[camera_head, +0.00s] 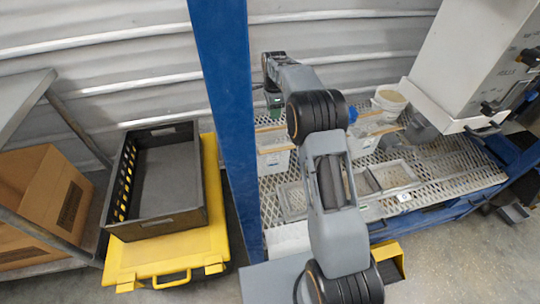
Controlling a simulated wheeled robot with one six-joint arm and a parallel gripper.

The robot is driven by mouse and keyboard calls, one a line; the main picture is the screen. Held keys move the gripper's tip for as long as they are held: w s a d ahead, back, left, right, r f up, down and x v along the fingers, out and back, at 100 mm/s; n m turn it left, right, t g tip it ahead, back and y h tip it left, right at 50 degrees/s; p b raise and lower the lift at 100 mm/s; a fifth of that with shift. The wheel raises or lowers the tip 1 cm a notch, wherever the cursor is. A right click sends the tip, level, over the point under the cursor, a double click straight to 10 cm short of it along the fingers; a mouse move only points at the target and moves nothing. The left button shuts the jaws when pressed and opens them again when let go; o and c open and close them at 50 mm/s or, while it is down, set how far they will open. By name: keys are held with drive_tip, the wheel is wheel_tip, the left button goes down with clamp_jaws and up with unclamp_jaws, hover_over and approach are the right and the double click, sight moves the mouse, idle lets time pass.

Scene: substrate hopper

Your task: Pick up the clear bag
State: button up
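I cannot make out a clear bag for certain in the head view. Clear or whitish containers stand on the mesh rack, one at the left (275,160) and one at the middle (364,142), partly behind my arm. My gripper (269,72) is at the far end of my arm, near the back wall and just right of the blue post. It is small and dark, and its fingers cannot be made out. I see nothing clearly held in it.
The blue post (226,110) stands left of my arm. A black crate (158,228) sits on a yellow case (170,258). A white bucket (389,102) and shallow trays (395,176) are on the mesh rack (455,165). A large white hopper (470,60) hangs at upper right.

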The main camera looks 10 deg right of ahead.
sight(273, 138)
wheel_tip(273, 138, down, 12)
drive_tip(key=shift+w+r+b, duration=0.1)
drive_tip(key=shift+b, duration=0.8)
drive_tip(key=shift+c, duration=0.4)
clamp_jaws()
